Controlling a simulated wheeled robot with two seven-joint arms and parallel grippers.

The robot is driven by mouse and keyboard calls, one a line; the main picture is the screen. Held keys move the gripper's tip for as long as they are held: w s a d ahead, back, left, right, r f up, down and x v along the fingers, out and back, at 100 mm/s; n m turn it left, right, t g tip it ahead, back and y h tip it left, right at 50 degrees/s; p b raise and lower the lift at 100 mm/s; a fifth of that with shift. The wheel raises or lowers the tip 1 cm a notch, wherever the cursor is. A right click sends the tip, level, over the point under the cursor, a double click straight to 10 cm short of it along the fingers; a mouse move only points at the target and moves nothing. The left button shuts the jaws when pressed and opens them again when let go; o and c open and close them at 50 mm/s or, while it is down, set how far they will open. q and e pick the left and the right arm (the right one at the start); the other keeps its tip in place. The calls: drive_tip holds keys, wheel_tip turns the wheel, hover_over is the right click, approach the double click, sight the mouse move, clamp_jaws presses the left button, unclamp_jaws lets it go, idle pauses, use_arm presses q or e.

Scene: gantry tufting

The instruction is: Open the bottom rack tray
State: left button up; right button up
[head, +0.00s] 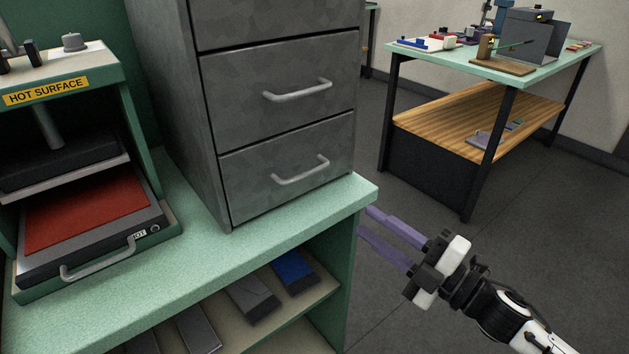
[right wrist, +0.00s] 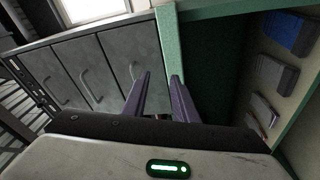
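A grey metal rack of drawers stands on the green bench. Its bottom tray (head: 288,172) is closed, flush with the tray above, and has a curved light handle (head: 301,171). In the right wrist view the rack's several drawer fronts show at the left, with the tray nearest the green bench edge (right wrist: 147,60) closed. My right gripper (head: 367,221) is open and empty, its purple fingers apart, beside the bench's right front corner, below and right of the bottom handle and not touching it. The fingers also show in the right wrist view (right wrist: 161,98). My left gripper is out of view.
A heat press (head: 75,220) with a red plate and a "HOT SURFACE" label stands left of the rack. The green bench top (head: 215,262) juts out before the rack. Its lower shelf holds grey and blue blocks (head: 294,270). Another table (head: 545,68) stands far right, with open floor between.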

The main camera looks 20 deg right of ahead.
sight(312, 173)
wheel_tip(312, 173, up, 6)
drive_tip(key=a+n+g+y, duration=0.2)
drive_tip(key=n+y, duration=0.2)
drive_tip(key=n, duration=0.4)
drive_tip(key=shift+m, duration=0.3)
drive_tip(key=x, duration=0.2)
drive_tip(key=p+x, duration=0.1)
drive_tip(key=x, duration=0.5)
drive_tip(key=shift+r, duration=0.25)
drive_tip(key=shift+p+x, duration=0.3)
drive_tip(key=shift+x, duration=0.55)
drive_tip(key=shift+f, duration=0.15)
clamp_jaws()
